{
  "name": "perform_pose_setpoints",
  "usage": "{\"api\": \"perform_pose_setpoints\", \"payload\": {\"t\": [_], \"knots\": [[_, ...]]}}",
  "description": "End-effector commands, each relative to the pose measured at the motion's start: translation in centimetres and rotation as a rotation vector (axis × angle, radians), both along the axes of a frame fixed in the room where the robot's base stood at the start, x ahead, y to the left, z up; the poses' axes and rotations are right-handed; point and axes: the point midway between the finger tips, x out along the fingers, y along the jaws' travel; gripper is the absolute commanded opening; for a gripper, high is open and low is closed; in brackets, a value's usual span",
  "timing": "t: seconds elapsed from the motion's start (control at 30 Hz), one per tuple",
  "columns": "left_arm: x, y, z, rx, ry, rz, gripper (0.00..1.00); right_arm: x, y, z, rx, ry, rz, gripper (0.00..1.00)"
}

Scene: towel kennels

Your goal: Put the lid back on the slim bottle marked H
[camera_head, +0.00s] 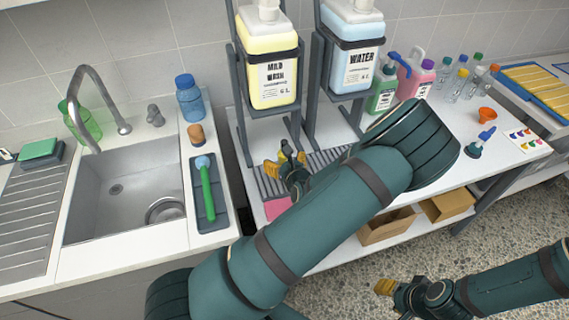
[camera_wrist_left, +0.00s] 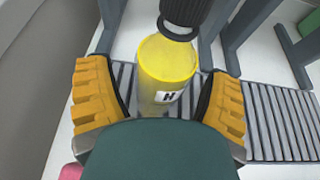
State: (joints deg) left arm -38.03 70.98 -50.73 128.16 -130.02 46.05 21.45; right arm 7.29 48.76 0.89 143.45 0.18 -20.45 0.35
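The slim bottle marked H (camera_wrist_left: 167,75) is yellow and stands on a slatted grate in the left wrist view. Its top looks open, with no lid on it. My left gripper (camera_head: 285,165) reaches to the grate below the yellow Mild Wash container. In the left wrist view its two orange fingers (camera_wrist_left: 160,100) stand on either side of the bottle, with a small gap showing at each side. A dark ribbed spout (camera_wrist_left: 185,12) hangs just above the bottle's mouth. My right gripper (camera_head: 388,288) is low at the right, over the floor. I cannot make out the lid.
The Mild Wash container (camera_head: 270,62) and Water container (camera_head: 355,52) stand on grey stands. Capped bottles (camera_head: 460,82), an orange funnel (camera_head: 487,114) and a colour-marked card (camera_head: 524,138) are at the right. A sink (camera_head: 120,195) is left. Cardboard boxes (camera_head: 386,228) sit below.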

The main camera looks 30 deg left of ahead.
Motion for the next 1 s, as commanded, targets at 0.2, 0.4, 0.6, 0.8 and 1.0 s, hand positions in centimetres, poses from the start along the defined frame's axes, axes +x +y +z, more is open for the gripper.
{"api": "perform_pose_setpoints", "payload": {"t": [0.2,0.4,0.6,0.8,1.0], "knots": [[0.0,0.0,0.0,0.0,0.0,0.0,0.04,0.0,0.0,0.0,0.0,0.0,0.0,0.46],[0.0,0.0,0.0,0.001,-0.001,0.0,0.01,0.0,0.0,0.0,0.0,0.0,0.0,0.46],[0.0,0.0,0.5,0.0,-0.001,0.0,0.01,0.0,0.0,0.2,0.0,-0.001,0.0,0.46],[0.0,0.0,3.0,-0.003,-0.005,0.002,0.01,0.2,0.0,0.8,-0.001,-0.005,-0.004,0.46],[0.0,0.0,6.9,-0.003,-0.005,0.001,0.01,0.6,-0.1,1.8,-0.003,-0.012,-0.01,0.46]]}}
